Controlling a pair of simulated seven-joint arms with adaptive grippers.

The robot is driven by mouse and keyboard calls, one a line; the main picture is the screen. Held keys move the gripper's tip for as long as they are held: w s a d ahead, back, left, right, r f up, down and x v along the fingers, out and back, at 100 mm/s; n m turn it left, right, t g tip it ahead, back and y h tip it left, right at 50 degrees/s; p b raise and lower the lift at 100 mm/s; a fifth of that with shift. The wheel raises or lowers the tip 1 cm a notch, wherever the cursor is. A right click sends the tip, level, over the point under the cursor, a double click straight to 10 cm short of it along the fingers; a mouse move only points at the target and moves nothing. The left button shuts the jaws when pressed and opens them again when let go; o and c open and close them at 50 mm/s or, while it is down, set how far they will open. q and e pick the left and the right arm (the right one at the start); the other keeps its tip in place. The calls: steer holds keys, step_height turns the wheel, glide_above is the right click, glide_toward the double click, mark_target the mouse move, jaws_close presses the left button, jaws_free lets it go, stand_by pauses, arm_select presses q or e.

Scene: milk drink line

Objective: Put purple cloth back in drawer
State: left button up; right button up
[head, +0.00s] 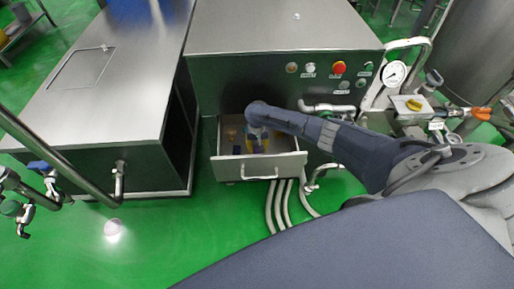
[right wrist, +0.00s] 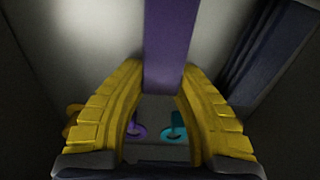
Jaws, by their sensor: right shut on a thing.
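The drawer (head: 232,169) stands open at the front of the steel machine, and its inside shows over the front panel. My right gripper (head: 257,141) reaches down into the drawer space. In the right wrist view, its yellow fingers (right wrist: 163,72) are shut on the purple cloth (right wrist: 168,35), which shows as a straight purple strip between the fingertips. The cloth's far end runs out of the top of that view. Whether the cloth touches the drawer floor I cannot tell. My left gripper is not in view.
A purple ring-like item (right wrist: 137,132) and a teal one (right wrist: 175,131) show beyond the fingers. A small orange item (head: 231,133) lies in the drawer's left part. Pale hoses (head: 281,206) run below the drawer; a steel cabinet (head: 95,75) stands left.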

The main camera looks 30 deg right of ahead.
steer(key=o, duration=1.1)
steer(key=shift+o, duration=0.2)
steer(key=shift+r, duration=0.1)
step_height(320, 180, up, 12)
